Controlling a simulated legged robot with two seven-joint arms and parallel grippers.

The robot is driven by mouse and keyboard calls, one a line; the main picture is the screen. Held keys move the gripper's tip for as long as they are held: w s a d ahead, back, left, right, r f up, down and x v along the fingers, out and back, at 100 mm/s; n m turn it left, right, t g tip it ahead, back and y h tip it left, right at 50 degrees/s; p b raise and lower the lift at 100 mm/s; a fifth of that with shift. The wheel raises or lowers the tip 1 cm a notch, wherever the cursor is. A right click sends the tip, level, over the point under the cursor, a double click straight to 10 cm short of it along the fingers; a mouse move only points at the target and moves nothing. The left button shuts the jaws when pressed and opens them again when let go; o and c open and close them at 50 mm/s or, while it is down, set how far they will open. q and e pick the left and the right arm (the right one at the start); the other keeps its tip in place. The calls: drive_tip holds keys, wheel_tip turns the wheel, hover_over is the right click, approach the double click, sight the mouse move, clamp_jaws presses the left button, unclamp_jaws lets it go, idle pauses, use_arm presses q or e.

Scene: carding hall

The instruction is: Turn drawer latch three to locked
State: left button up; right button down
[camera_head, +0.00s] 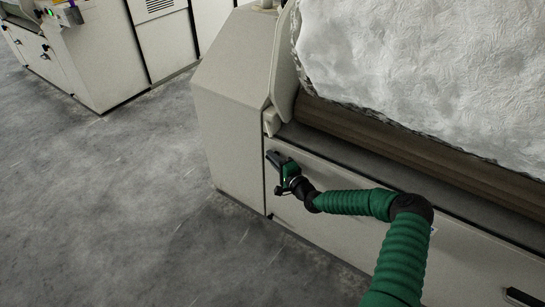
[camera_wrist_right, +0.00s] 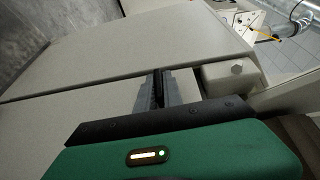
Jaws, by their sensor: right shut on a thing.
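My right gripper (camera_head: 276,160) is at the upper left end of the cream front panel (camera_head: 335,185) of the carding machine. In the right wrist view its two grey fingers (camera_wrist_right: 158,76) are close together against the panel, shut on a dark latch that they mostly hide. I cannot tell the latch's number or whether it stands at locked. Another black latch or handle (camera_head: 524,297) shows at the lower right of the same panel. My left gripper is not in view.
A large white fibre roll (camera_head: 420,70) lies above a brown roller (camera_head: 400,135) over the panel. Another cream machine (camera_head: 100,55) with a green light stands at the back left. The grey floor (camera_head: 110,200) between is clear.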

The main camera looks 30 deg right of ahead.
drive_tip(key=g+p, duration=0.2)
drive_tip(key=p, duration=0.2)
drive_tip(key=n+g+p, duration=0.1)
drive_tip(key=g+p, duration=0.2)
drive_tip(key=p, duration=0.2)
drive_tip(key=n+g+h+p, duration=0.1)
drive_tip(key=g+p, duration=0.1)
drive_tip(key=p, duration=0.3)
drive_tip(key=shift+a+r, duration=0.2)
drive_tip(key=shift+r, duration=0.1)
drive_tip(key=shift+f+n+g+h+p, duration=0.15)
drive_tip(key=shift+n+g+h+p, duration=0.3)
drive_tip(key=shift+g+p, duration=0.5)
drive_tip(key=shift+w+f+g, duration=0.1)
drive_tip(key=shift+f+g, duration=0.1)
drive_tip(key=shift+g, duration=0.65)
drive_tip(key=shift+f+n+g+h+b, duration=0.15)
drive_tip(key=shift+n+g+h+b, duration=0.15)
drive_tip(key=shift+g+b, duration=0.25)
drive_tip(key=g+b, duration=0.1)
drive_tip(key=b, duration=0.2)
drive_tip(key=g+h+b, duration=0.1)
drive_tip(key=g+b, duration=0.1)
drive_tip(key=b, duration=0.1)
drive_tip(key=shift+f+n+h, duration=0.15)
drive_tip(key=shift+n+h, duration=0.1)
drive_tip(key=shift+n, duration=0.1)
drive_tip(key=shift+r+g+b, duration=0.25)
drive_tip(key=shift+g+b, duration=0.3)
drive_tip(key=shift+b, duration=0.3)
